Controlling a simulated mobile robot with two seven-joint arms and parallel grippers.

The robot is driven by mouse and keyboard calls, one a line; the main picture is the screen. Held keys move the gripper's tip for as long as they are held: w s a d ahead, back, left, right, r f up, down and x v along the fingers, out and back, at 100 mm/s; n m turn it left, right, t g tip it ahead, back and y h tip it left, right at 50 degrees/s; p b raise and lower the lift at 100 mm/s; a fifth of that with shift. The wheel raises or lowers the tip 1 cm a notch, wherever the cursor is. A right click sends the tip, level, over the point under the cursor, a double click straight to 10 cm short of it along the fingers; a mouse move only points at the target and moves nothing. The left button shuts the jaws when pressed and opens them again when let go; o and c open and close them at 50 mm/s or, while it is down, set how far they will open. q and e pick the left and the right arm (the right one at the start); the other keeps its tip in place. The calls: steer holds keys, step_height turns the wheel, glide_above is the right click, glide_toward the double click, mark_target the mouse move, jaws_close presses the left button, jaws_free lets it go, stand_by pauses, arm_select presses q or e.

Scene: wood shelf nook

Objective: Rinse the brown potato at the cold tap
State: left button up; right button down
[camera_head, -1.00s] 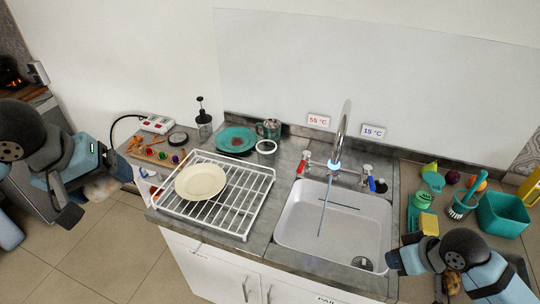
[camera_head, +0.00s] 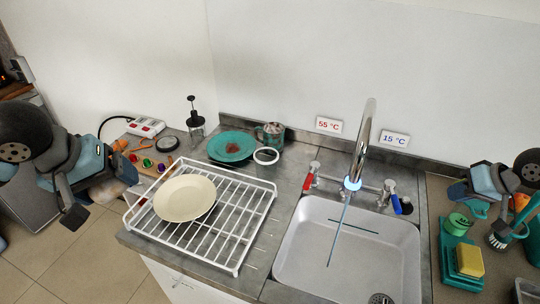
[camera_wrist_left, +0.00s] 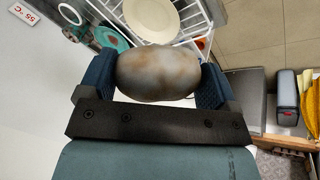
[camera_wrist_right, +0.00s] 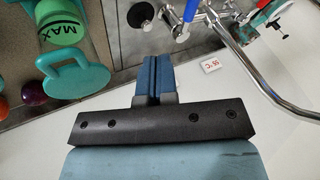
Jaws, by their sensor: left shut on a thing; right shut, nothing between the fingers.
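The brown potato (camera_wrist_left: 158,73) is between the two fingers of my left gripper (camera_wrist_left: 158,80). In the head view, the potato (camera_head: 106,190) and my left gripper (camera_head: 95,192) are left of the dish rack, away from the sink. My right gripper (camera_head: 456,190) is shut and empty, right of the cold tap; its closed fingers (camera_wrist_right: 154,78) show in the right wrist view. The cold tap's blue handle (camera_head: 396,204) is at the sink's back right, below the 15 °C sign (camera_head: 395,139). A thin bluish stream (camera_head: 338,235) falls from the spout (camera_head: 363,140) into the sink (camera_head: 300,275).
A white dish rack (camera_head: 239,260) with a cream plate (camera_head: 184,198) stands left of the sink. The red-handled tap (camera_head: 310,178) is at the back left of the sink. A green tray (camera_head: 447,262) with a yellow sponge (camera_head: 469,260) lies right of the sink.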

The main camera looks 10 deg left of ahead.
mark_target(394, 197)
arm_select(q)
steer(key=shift+w+r, duration=0.1)
steer(key=shift+r, duration=0.1)
steer(key=shift+r+p, duration=0.25)
steer(key=shift+p, duration=0.2)
arm_select(e)
steer(key=w+a+f, duration=0.3)
steer(key=a+f, duration=0.4)
steer(key=f, duration=0.1)
steer(key=shift+a, duration=0.35)
